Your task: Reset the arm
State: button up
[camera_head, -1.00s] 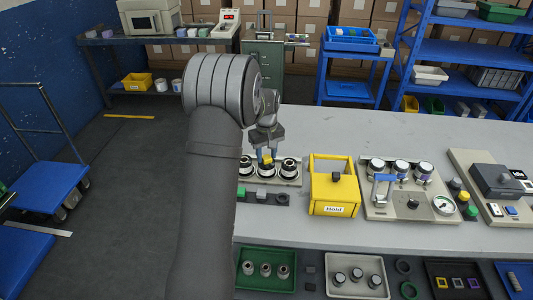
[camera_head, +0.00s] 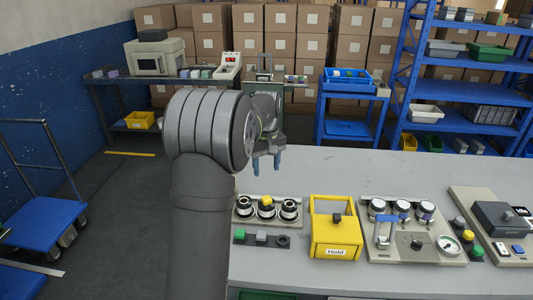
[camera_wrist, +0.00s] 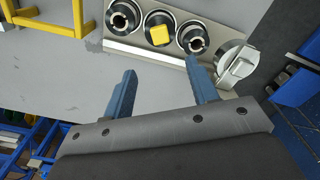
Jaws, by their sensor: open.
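My gripper (camera_head: 266,163) is open and empty, raised above the workbench (camera_head: 330,175) behind the row of round holders. In the wrist view its two blue fingers (camera_wrist: 160,97) stand apart with nothing between them. The holder plate (camera_head: 283,201) carries three dark round holders. A yellow block (camera_head: 265,201) sits on the middle holder and also shows in the wrist view (camera_wrist: 158,28). My fingers are apart from it.
A yellow "Hold" bin (camera_head: 335,238) stands right of the holders. Further right are a panel with a gauge (camera_head: 447,244) and a grey device (camera_head: 500,217). A small block strip (camera_head: 262,239) lies in front. The bench's back area is clear.

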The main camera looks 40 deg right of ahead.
notch_tip(320, 180, up, 5)
send_over(267, 198)
dwell(0.4)
notch_tip(267, 198, down, 18)
jog(key=shift+r, duration=0.85)
